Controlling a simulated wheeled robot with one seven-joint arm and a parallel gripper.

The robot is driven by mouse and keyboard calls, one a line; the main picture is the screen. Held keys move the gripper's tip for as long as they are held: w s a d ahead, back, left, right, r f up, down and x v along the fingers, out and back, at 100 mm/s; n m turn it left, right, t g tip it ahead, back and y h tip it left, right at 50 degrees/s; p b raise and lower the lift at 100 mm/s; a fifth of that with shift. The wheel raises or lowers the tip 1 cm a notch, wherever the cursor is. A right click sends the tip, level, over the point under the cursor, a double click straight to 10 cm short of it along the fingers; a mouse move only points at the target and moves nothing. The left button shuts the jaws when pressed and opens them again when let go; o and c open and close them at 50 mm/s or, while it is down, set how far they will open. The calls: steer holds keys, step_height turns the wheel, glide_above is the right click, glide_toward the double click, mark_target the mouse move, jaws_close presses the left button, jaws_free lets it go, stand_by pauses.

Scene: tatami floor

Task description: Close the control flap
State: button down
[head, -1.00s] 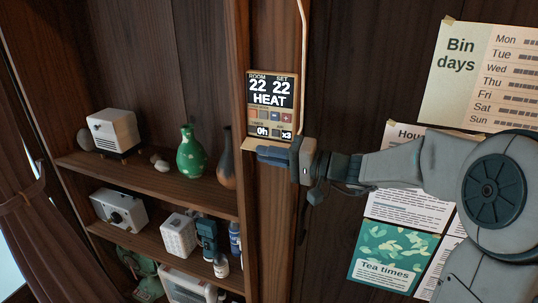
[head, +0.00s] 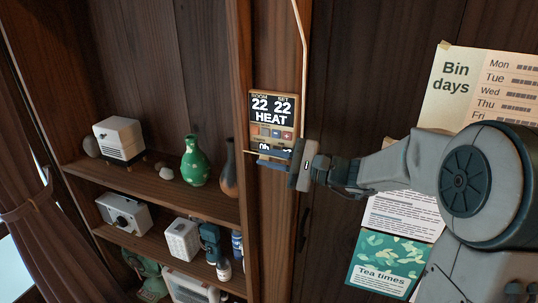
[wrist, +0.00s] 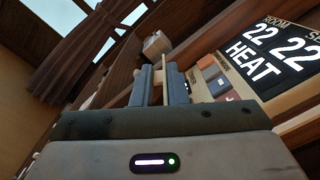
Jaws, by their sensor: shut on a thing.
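The wall control panel (head: 271,108) is a tan unit on a wooden post. Its dark screen reads ROOM 22, SET 22 and HEAT, with small coloured buttons below. Its tan control flap (head: 251,153) juts out at the lower edge, tilted partly up, and hides part of the bottom row of readouts. My gripper (head: 274,158) comes in from the right and is shut on the flap. In the wrist view the flap is a thin tan strip (wrist: 166,80) between the two fingers, with the panel (wrist: 262,60) at the right. The flap's hinge is hidden.
Shelves at the left hold a white box-shaped device (head: 118,139), a green vase (head: 194,160), a dark vase (head: 229,168) and other items. A pale cable (head: 303,60) runs down beside the panel. Paper notices (head: 480,85) hang on the wall behind my arm.

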steer(key=m+p, duration=0.1)
steer(key=r+m+p, duration=0.1)
steer(key=m, duration=0.1)
steer(key=shift+w+d+r+m+p, duration=0.1)
steer(key=shift+w+m+p, duration=0.2)
steer(key=shift+w+d+r+m+p, duration=0.1)
steer(key=shift+w+m+p, duration=0.05)
steer(key=shift+m+p, duration=0.4)
steer(key=shift+w+r+m+p, duration=0.1)
steer(key=shift+m+p, duration=0.25)
steer(key=shift+m, duration=0.3)
steer(key=c, duration=1.5)
jaws_free()
steer(key=shift+d, duration=0.15)
